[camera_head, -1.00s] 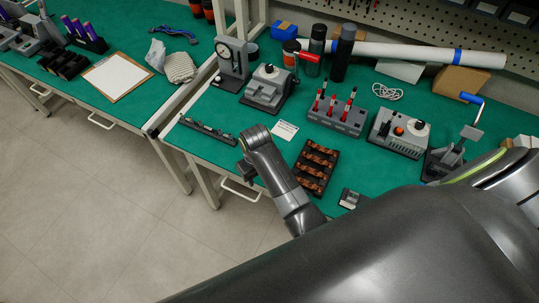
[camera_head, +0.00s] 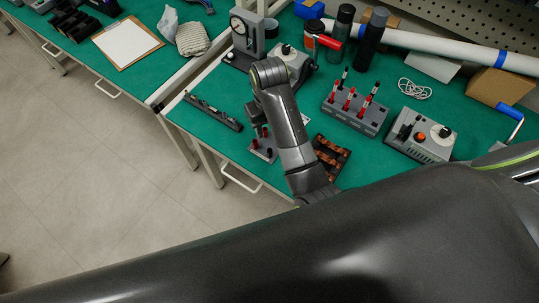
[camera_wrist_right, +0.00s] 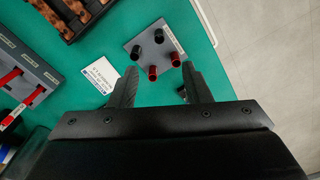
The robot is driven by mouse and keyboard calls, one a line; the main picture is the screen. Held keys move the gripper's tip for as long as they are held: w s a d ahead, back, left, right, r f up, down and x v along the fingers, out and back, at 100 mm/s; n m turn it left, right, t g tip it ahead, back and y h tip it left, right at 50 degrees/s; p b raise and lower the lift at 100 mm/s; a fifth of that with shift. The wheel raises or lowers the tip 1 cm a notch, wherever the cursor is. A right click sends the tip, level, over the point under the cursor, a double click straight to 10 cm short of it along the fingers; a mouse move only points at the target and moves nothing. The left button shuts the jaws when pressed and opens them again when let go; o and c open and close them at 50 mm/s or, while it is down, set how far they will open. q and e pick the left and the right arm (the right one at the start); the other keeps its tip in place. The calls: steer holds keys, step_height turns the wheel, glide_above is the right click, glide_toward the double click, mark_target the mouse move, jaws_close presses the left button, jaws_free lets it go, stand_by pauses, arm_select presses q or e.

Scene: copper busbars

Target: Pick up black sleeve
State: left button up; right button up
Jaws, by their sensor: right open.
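A small grey holder (camera_wrist_right: 148,47) lies on the green table and carries short upright sleeves. In the right wrist view, a black sleeve (camera_wrist_right: 136,52) and another black sleeve (camera_wrist_right: 158,36) stand farther from me, with two red sleeves (camera_wrist_right: 152,73) nearer. The holder also shows in the head view (camera_head: 261,156), partly covered by my right arm. My right gripper (camera_wrist_right: 160,72) is open and empty, its fingers spread on either side of the holder's near edge. In the head view the right fingers are hidden behind the arm. My left gripper is not in view.
A dark tray of copper busbars (camera_head: 331,157) lies right of my arm. A grey rack of red-handled tools (camera_head: 354,108), a grey device with an orange knob (camera_head: 420,136) and a dark strip (camera_head: 212,112) stand around. A white printed card (camera_wrist_right: 103,76) lies beside the holder.

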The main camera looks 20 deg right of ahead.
step_height(320, 180, down, 2)
glide_above(270, 155)
steer(key=f, duration=0.6)
steer(key=shift+w+d+f, duration=0.1)
steer(key=shift+w+f, duration=0.05)
steer(key=shift+w, duration=0.1)
steer(key=f, duration=0.3)
steer(key=f+p, duration=0.1)
steer(key=shift+s+f, duration=0.15)
steer(key=shift+s, duration=0.1)
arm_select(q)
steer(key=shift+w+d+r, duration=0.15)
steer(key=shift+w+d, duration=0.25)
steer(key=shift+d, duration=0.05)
arm_select(e)
steer(key=shift+f, duration=0.65)
steer(key=c, duration=0.7)
